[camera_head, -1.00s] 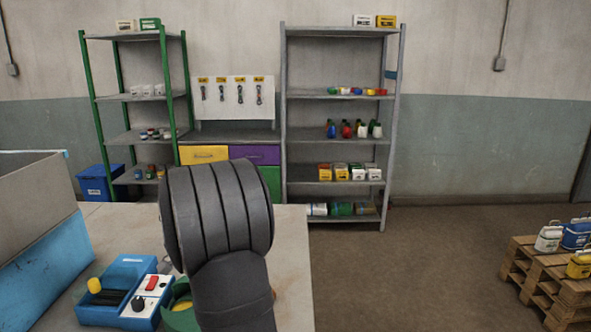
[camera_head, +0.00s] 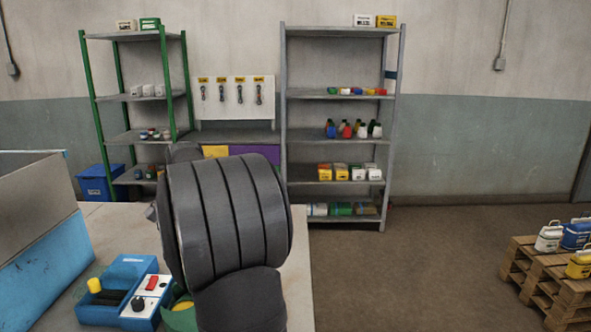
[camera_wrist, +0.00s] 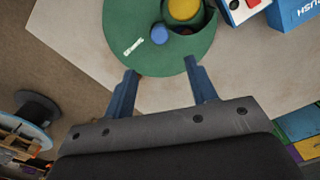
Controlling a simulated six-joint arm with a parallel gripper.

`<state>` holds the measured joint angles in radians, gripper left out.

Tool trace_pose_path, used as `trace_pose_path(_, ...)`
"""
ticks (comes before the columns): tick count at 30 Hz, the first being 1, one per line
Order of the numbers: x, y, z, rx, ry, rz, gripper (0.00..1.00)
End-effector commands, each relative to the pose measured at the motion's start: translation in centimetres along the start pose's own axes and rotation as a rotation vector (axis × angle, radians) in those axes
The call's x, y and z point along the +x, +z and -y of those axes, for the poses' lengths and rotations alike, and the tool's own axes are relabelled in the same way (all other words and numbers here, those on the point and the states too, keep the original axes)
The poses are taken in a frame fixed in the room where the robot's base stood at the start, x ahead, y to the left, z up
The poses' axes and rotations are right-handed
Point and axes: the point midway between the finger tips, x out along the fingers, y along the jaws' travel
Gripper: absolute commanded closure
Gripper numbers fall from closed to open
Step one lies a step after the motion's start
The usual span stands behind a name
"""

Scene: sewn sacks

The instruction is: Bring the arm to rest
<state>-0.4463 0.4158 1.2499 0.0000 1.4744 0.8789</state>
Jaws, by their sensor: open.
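My gripper (camera_wrist: 160,80) shows in the wrist view with its two blue fingers apart and nothing between them. The fingertips point at the near edge of a round green tray (camera_wrist: 150,62) on the table; I cannot tell the height between them. A yellow round thing and a blue round thing lie on the tray. In the head view my dark arm fills the lower middle and hides my gripper and most of the green tray (camera_head: 181,318).
A blue control box (camera_head: 125,290) with a yellow knob and red switch sits on the table (camera_head: 298,290). A large blue-grey bin (camera_head: 40,240) stands at left. Shelves (camera_head: 340,100) stand behind. A pallet (camera_head: 545,275) with jugs is at right; the floor between is clear.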

Motion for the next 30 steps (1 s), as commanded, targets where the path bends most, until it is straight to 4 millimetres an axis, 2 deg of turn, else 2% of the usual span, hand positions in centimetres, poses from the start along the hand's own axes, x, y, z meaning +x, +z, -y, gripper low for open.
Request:
trace_pose_path(6, -4.3, 0.0, 0.0, 0.0, -0.003, -0.002, 0.48)
trace_pose_path(9, -1.5, 0.1, -0.1, 0.0, 0.005, 0.004, 0.48)
trace_pose_path(30, 12.7, 0.1, -0.1, 0.0, 0.005, 0.004, 0.48)
